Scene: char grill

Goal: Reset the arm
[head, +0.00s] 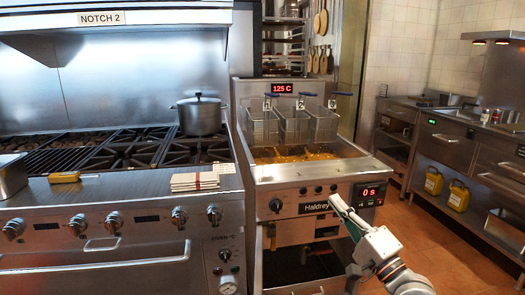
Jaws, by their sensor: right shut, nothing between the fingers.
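My right arm comes in from the bottom right of the head view. Its gripper (340,206) is shut and empty, in front of the fryer (262,182) front panel. The gripper points up and left, close to the panel's right part, between the "Haldrey" label and the timer display (369,194) reading "0 s". I cannot tell whether it touches the panel. My left gripper is not in view.
Several wire baskets (295,124) hang at the back of the fryer above oil. A pot (200,115) stands on the range at left. Folded cloths (195,181) and a yellow item (64,177) lie on the range's front ledge. Floor (425,225) shows at right.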

